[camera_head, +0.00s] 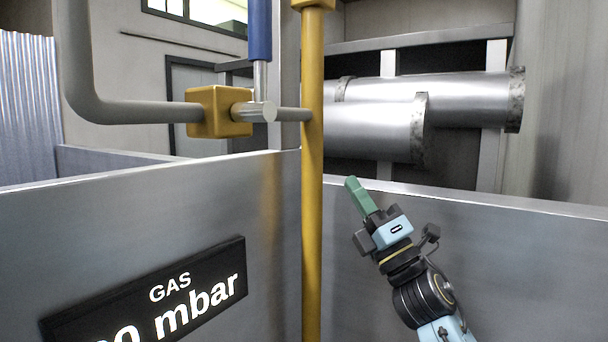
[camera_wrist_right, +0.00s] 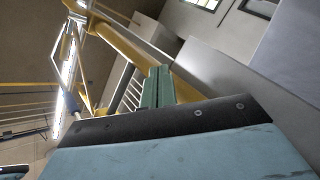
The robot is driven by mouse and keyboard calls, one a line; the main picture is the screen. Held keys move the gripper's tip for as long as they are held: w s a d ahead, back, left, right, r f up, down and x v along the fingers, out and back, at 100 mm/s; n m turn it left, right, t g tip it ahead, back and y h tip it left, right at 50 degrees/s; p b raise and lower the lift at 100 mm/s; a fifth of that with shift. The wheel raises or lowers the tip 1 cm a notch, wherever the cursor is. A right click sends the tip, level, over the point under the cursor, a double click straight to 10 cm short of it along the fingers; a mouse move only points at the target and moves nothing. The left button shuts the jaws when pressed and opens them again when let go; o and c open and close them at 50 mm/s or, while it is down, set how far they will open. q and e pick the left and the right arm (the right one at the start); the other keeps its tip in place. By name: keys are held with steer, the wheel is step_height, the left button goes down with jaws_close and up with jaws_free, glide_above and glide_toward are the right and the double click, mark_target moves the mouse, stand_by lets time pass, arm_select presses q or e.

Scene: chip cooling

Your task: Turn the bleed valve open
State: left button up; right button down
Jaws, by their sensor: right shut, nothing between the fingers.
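The valve has a yellow block body (camera_head: 207,112) on the grey pipe. A lever with a blue grip (camera_head: 260,30) stands upright from a silver hub (camera_head: 258,111), and its top is cut off by the frame. My right gripper (camera_head: 351,183) is at the lower right, right of the yellow pipe and below the valve, apart from both. Its green fingers are shut and empty, pointing up and slightly left. The fingers also show in the right wrist view (camera_wrist_right: 157,88). My left gripper is not in view.
A vertical yellow pipe (camera_head: 312,220) stands between my right gripper and the valve. Grey metal panels (camera_head: 450,250) fill the lower part, with a black gas sign (camera_head: 150,305) at left. Large silver ducts (camera_head: 380,125) lie behind. Open air surrounds the lever's right side up to the yellow pipe.

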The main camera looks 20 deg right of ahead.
mark_target(252, 55)
steer(key=s+a+r+n+g+y, duration=0.2)
steer(key=s+r+n+g+y, duration=0.2)
steer(key=r+n+g+y, duration=0.75)
steer(key=s+a+r+n+g+y, duration=0.3)
steer(key=n+g, duration=0.4)
steer(key=n, duration=1)
steer(key=s+d+r+n+g+h, duration=0.1)
steer(key=s+d+r+n+h, duration=0.5)
steer(key=n, duration=0.6)
steer(key=a+r+p, duration=0.1)
steer(key=a+p, duration=0.2)
steer(key=a, duration=1.1)
steer(key=shift+w+a+h, duration=0.2)
steer(key=shift+w+h, duration=0.15)
steer(key=shift+h, duration=0.1)
steer(key=shift+p, duration=0.35)
steer(key=shift+s+a+r, duration=0.15)
steer(key=shift+a, duration=0.05)
